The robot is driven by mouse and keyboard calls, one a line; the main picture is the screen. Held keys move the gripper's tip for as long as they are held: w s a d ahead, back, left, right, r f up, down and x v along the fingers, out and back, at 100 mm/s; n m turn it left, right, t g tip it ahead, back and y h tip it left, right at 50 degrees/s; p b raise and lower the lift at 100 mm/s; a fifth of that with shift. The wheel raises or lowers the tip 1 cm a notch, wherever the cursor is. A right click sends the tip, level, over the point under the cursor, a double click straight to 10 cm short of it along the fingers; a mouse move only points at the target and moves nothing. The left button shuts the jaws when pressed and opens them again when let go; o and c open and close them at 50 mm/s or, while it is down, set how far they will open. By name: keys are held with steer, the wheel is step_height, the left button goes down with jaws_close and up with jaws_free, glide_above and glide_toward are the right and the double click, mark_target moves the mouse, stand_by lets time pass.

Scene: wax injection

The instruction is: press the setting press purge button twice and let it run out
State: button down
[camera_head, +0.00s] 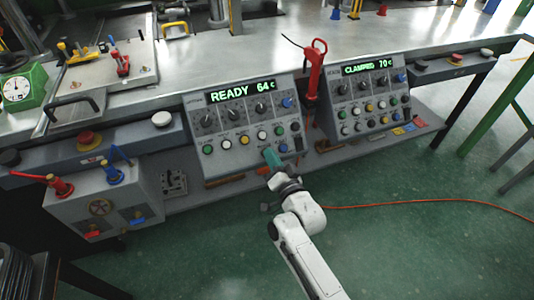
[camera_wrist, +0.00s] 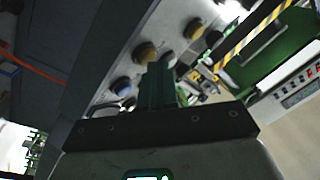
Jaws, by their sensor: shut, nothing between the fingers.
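The left control panel (camera_head: 207,173) has a lit green display (camera_head: 240,92) reading READY 64 c. Below its dials runs a row of buttons, among them a green button (camera_head: 207,149), a white button (camera_head: 226,144) and a yellow button (camera_head: 244,140). I cannot read the labels, so I cannot tell which button is purge. My gripper (camera_head: 268,154) is shut and empty at this panel's lower right, hiding part of it. In the wrist view my green fingers (camera_wrist: 160,68) point at the panel near a yellow button (camera_wrist: 145,53); contact cannot be told.
The right panel (camera_head: 370,132) displays CLAMPED 70 c. A red-handled tool (camera_head: 314,72) stands between the panels. A grey box with red and blue levers (camera_head: 100,200) is at left. An orange cable (camera_head: 430,203) lies on the open green floor.

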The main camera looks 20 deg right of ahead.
steer(key=shift+w+f, duration=0.1)
steer(key=shift+f, duration=0.05)
stand_by(0.4)
steer(key=shift+s+r+p, duration=0.6)
steer(key=shift+s, duration=0.05)
steer(key=s+r+p, duration=0.3)
steer(key=p, duration=0.1)
steer(key=shift+s+r, duration=0.1)
steer(key=shift+s, duration=0.3)
steer(key=shift+s, duration=0.1)
stand_by(0.6)
